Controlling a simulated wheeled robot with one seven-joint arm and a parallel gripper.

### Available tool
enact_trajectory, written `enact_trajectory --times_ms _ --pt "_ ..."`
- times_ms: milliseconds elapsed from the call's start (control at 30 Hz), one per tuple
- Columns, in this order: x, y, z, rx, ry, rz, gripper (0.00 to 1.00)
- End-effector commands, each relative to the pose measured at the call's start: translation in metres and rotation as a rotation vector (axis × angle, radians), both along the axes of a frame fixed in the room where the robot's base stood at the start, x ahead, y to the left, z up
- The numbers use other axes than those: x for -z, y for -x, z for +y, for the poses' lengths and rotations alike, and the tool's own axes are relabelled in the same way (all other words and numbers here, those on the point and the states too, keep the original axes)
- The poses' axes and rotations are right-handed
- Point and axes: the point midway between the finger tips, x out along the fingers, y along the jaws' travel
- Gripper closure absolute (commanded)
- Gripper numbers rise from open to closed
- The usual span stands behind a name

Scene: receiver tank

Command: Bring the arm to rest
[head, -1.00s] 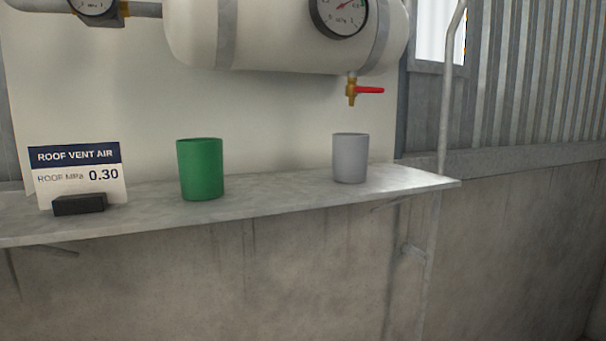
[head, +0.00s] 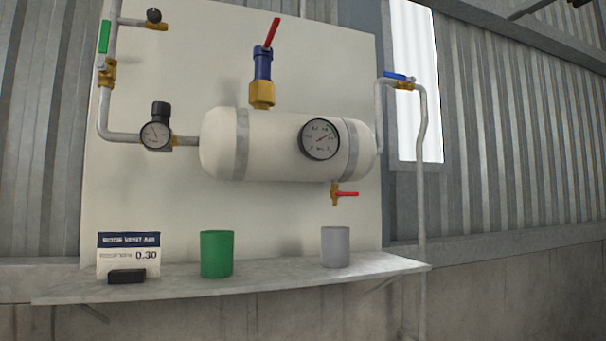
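No part of my arm or gripper shows in the head view, so its state is hidden. The cream receiver tank (head: 275,146) hangs level on a pale back panel (head: 130,210). A round gauge (head: 320,139) is on its front. A red-handled drain valve (head: 337,194) hangs beneath it. A blue and brass valve with a raised red lever (head: 263,70) stands on top.
A grey shelf (head: 200,285) runs below the tank. It bears a green cup (head: 217,254), a grey cup (head: 335,247) and a sign (head: 129,255) reading 0.30. Piping has a green-handled valve (head: 105,45), a small gauge (head: 156,134) and a blue-handled valve (head: 399,78).

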Motion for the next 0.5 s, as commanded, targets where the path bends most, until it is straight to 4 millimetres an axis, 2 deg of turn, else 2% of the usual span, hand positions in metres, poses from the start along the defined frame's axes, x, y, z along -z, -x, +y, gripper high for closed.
enact_trajectory --times_ms 33,333,500 --pt "0.000 0.000 0.000 0.000 0.000 0.000 0.63" --pt "0.040 -0.024 0.016 -0.032 0.053 0.063 0.63" --pt "0.076 -0.041 0.032 -0.064 0.103 0.116 0.63"
